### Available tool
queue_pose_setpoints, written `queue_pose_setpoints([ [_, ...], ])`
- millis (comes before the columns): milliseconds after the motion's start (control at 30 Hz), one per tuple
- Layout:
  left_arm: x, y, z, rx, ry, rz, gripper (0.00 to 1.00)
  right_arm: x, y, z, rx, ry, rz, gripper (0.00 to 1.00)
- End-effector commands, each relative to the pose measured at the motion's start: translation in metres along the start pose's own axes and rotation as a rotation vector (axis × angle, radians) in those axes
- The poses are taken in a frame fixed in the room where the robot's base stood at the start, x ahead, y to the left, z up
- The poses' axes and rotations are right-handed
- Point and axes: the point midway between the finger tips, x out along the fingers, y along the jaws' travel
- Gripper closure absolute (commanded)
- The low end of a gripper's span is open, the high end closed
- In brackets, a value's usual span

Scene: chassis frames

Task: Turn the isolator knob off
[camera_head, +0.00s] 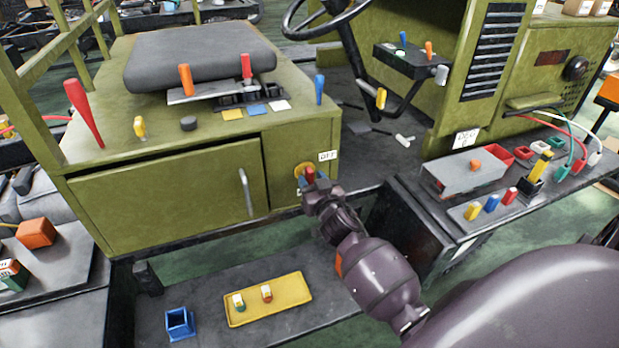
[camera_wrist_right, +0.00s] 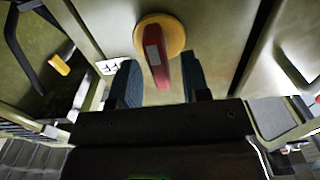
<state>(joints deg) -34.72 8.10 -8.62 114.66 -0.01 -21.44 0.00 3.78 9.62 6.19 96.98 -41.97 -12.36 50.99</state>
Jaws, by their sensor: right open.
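The isolator knob is a red handle on a round yellow disc (camera_head: 301,170), set in the right side of the olive cabinet front. In the right wrist view, the red handle (camera_wrist_right: 157,60) points toward my gripper from the yellow disc (camera_wrist_right: 158,33). My right gripper (camera_head: 309,181) is at the knob with its fingers open. Its two blue fingers stand on either side of the handle in the wrist view (camera_wrist_right: 160,75), with a gap visible on both sides. A white "OFF" label (camera_head: 328,155) is at the upper right of the knob. My left gripper is not in view.
A cabinet door with a metal handle (camera_head: 246,193) is left of the knob. A yellow tray (camera_head: 283,310) and a blue box (camera_head: 180,323) lie on the low step below. A dark side shelf (camera_head: 445,220) with coloured switches stands to the right.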

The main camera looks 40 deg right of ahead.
Motion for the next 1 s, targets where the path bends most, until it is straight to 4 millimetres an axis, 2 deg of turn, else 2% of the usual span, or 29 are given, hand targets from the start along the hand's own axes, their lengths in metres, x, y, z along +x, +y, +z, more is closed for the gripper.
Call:
queue_pose_setpoints([
  [200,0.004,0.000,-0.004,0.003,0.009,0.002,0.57,0.016,0.000,0.000,-0.001,0.000,0.000,0.57],
  [500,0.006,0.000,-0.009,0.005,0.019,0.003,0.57,0.017,0.000,0.000,-0.001,0.000,0.001,0.57],
  [567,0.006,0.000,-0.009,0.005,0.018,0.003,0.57,0.017,0.000,0.000,-0.001,0.000,0.001,0.64],
  [800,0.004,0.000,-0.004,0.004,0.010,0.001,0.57,0.017,0.000,0.000,-0.001,0.000,0.000,1.00],
  [1000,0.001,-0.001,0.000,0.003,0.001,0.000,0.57,0.017,0.000,0.000,-0.009,0.000,0.000,1.00],
])
